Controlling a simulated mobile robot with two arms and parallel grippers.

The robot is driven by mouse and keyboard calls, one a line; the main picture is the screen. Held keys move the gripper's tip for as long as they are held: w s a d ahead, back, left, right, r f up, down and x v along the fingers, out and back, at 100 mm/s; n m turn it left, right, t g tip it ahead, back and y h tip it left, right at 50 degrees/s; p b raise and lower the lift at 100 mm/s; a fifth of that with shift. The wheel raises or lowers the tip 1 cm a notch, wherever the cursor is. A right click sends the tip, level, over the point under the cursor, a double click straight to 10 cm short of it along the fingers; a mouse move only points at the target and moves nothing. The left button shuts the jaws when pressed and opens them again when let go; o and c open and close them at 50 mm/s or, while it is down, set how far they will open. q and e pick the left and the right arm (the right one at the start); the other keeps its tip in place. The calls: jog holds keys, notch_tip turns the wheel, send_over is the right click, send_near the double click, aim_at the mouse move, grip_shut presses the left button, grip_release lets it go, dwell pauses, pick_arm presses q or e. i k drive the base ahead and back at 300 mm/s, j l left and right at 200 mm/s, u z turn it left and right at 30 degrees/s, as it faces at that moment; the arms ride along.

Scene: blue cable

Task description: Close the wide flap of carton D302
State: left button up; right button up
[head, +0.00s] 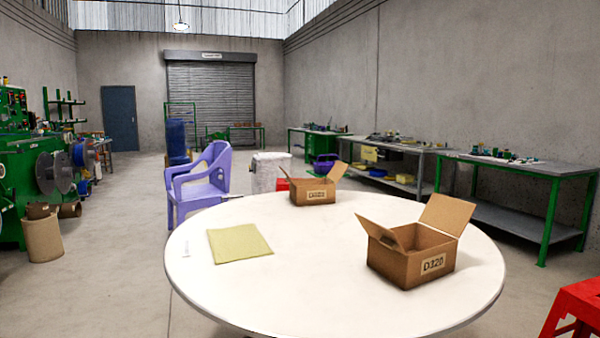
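Two open brown cartons stand on the round white table (250,295). The nearer carton (395,265), at the right, has a label that reads D320. Its large right flap (447,214) stands up and leans outward; its left flap (377,230) slants up to the left. The farther carton (300,195) stands near the table's back edge. Its label (316,195) is too small to read surely. Its right flap (337,172) stands up and its left flap (284,176) slants outward to the left. Neither of my grippers is in view.
A yellow-green sheet (239,244) lies on the table's left part; the table's front middle is clear. A purple chair (203,185) stands behind the table at left. A red stool (575,305) is at the lower right. Green-legged workbenches (520,166) line the right wall.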

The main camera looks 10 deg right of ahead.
aim_at(339, 170)
jog(key=i+l+u, duration=0.15)
jog(key=l+u, duration=0.2)
jog(key=l, duration=0.5)
jog(key=l+u, duration=0.35)
jog(key=l, duration=0.55)
jog(key=l+u, duration=0.1)
jog(key=l, duration=1.75)
jog(key=l+u, duration=0.1)
jog(key=l, duration=1.7)
jog(key=k, duration=0.1)
